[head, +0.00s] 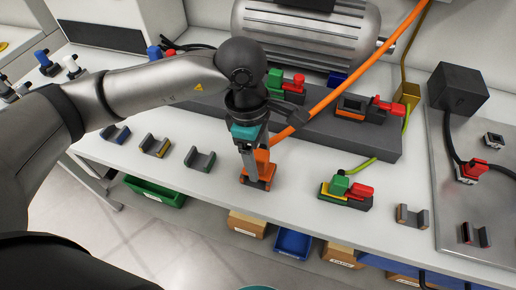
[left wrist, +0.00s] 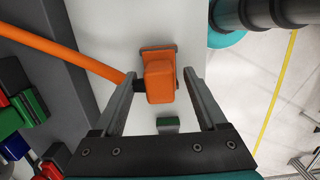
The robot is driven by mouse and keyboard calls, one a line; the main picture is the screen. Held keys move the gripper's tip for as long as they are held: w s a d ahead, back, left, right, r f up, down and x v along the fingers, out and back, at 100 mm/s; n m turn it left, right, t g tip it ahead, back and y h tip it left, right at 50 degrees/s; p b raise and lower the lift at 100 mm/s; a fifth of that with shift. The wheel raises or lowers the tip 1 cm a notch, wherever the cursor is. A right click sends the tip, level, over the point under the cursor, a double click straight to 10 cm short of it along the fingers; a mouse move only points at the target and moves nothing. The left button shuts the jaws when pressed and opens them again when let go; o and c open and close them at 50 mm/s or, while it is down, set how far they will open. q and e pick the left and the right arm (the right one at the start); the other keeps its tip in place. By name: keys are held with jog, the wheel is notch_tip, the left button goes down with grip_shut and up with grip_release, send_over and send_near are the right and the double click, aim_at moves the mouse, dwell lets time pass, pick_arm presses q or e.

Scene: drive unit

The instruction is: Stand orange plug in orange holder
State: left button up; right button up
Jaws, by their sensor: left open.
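The orange plug (head: 263,160) stands upright at the orange holder (head: 257,184) near the front edge of the white worktop. It appears seated in the holder, though the gripper partly hides the join. In the left wrist view the plug (left wrist: 160,82) lies between the fingers, with the orange and dark holder (left wrist: 157,49) just beyond it. My left gripper (head: 253,172) points down at the plug. Its two fingers (left wrist: 159,78) are spread on either side, with a visible gap to the plug.
The orange cable (head: 335,92) runs from the plug up to the right. Blue (head: 116,134), yellow (head: 155,146) and green (head: 200,160) holders stand to the left. A grey block (head: 375,133) with connectors lies behind.

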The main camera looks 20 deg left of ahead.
pick_arm(q)
notch_tip(320, 180, up, 20)
jog(key=a+p, duration=0.1)
jog(key=p, duration=0.3)
jog(key=shift+a, duration=0.4)
